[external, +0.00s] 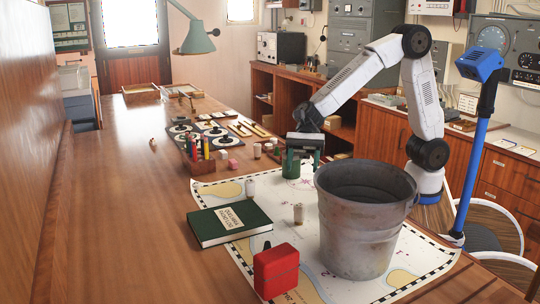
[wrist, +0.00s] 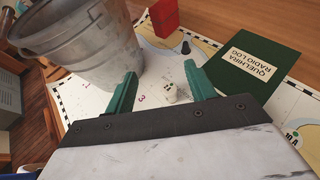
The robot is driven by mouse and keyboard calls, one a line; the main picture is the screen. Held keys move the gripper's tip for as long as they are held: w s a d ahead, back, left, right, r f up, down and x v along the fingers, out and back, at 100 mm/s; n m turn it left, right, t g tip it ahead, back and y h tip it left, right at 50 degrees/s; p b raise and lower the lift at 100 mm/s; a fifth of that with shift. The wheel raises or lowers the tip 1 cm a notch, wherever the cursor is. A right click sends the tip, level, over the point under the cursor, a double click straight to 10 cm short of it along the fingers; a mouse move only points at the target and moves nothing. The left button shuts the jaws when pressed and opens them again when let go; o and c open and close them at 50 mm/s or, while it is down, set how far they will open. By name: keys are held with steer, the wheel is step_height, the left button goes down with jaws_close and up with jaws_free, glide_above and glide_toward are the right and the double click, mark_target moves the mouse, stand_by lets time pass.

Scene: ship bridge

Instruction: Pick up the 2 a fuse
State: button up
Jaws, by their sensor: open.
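A small white fuse with grey ends (external: 298,213) stands upright on the white chart, between the green book and the metal bucket. A similar one (external: 250,187) stands behind the book, and another (external: 257,150) stands farther back. My gripper (external: 303,165) has green fingers and is behind the bucket, above the table. It is open and empty. In the wrist view my gripper (wrist: 160,92) shows its fingers spread, with a fuse (wrist: 170,93) in view between them. I cannot tell the height gap from the fingers to it.
The bucket (external: 362,225) stands close on the right of the front fuse. The green book (external: 229,222), red box (external: 276,271) and dark piece (wrist: 185,47) lie around the chart (external: 330,290). A wooden holder (external: 211,165) is farther back. The table's left side is clear.

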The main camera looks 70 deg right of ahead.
glide_toward(299, 213)
steer(key=shift+x, duration=1.25)
steer(key=shift+a+f, duration=0.2)
steer(key=shift+f, duration=0.05)
steer(key=x, duration=0.7)
steer(key=shift+a, duration=0.15)
steer(key=c, duration=1.1)
steer(key=shift+o, duration=0.2)
